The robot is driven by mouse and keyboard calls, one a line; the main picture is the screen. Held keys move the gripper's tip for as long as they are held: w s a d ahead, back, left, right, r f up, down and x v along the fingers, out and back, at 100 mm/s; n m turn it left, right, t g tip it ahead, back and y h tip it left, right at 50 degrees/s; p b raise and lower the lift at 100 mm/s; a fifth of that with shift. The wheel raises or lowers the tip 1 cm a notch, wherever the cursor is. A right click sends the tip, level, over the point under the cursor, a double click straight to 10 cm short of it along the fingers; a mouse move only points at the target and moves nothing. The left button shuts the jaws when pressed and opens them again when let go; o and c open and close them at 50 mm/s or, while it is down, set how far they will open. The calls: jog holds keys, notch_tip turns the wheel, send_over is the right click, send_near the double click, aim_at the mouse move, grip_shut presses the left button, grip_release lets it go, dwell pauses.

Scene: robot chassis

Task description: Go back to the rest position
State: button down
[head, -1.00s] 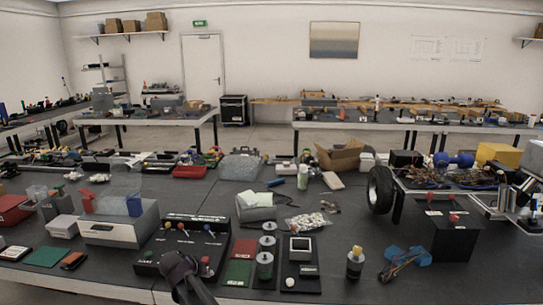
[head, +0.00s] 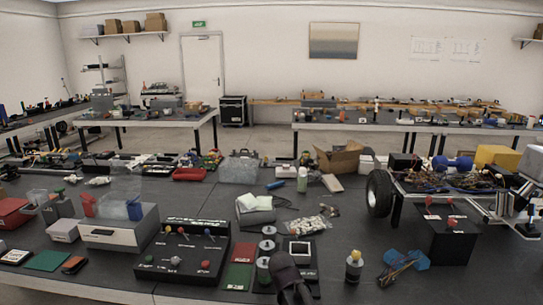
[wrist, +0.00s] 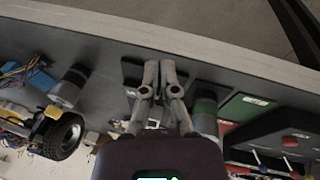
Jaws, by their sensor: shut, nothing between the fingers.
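My gripper (head: 294,292) shows at the bottom of the head view, dark and in front of a black board with a small white-framed display (head: 300,249). In the wrist view my gripper (wrist: 160,66) has its two grey fingers together, with nothing between them. It is above the table close to the front edge. The fingers cover part of the black board below them.
A black control panel (head: 184,248) with coloured knobs stands left of my gripper. Metal cylinders (head: 264,268) are close on its left. A yellow-capped cylinder (head: 353,266) and a blue wired part (head: 404,266) are to the right. A wheeled chassis (head: 455,185) stands at the right.

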jog(key=s+d+m+g+y+p, duration=0.1)
jog(key=s+d+g+y, duration=0.1)
jog(key=s+d, duration=0.7)
jog(key=shift+d+r+y, duration=0.3)
jog(key=shift+d, duration=0.35)
dwell(1.9)
